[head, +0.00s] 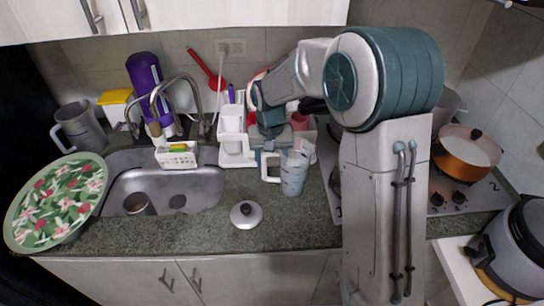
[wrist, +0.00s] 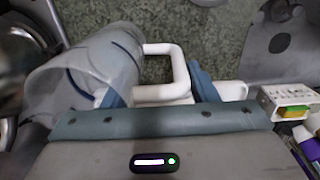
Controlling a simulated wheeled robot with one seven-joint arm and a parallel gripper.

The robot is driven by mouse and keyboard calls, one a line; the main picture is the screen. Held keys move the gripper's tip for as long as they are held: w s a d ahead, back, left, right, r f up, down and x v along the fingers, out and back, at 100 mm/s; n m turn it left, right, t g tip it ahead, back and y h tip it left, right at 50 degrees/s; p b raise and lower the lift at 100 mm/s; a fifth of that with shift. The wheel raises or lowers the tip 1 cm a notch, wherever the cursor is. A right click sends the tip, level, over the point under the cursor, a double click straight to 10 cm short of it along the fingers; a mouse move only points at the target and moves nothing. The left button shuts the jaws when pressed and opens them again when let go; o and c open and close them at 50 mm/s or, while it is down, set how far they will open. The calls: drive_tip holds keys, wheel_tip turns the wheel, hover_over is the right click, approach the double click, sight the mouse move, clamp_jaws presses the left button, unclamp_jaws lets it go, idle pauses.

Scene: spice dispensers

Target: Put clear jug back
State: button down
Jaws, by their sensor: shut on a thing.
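The clear jug (head: 293,172) has a see-through body and a white handle on its left side in the head view. It is over the green counter, right of the sink. My gripper (head: 272,150) is shut on its white handle. In the wrist view, my gripper (wrist: 160,92) has its blue fingers on either side of the handle, and the jug's clear body (wrist: 85,68) lies tilted at the left. I cannot tell whether the jug's base touches the counter.
A white rack (head: 236,150) stands behind, left of the gripper. A pot lid (head: 246,214) lies on the counter (head: 200,235) in front. A floral plate (head: 58,200) is at left. An orange pot (head: 466,153) sits on the stove at right.

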drive_tip(key=shift+f, duration=0.15)
drive_tip(key=c, duration=0.6)
unclamp_jaws()
drive_tip(key=shift+o, duration=0.2)
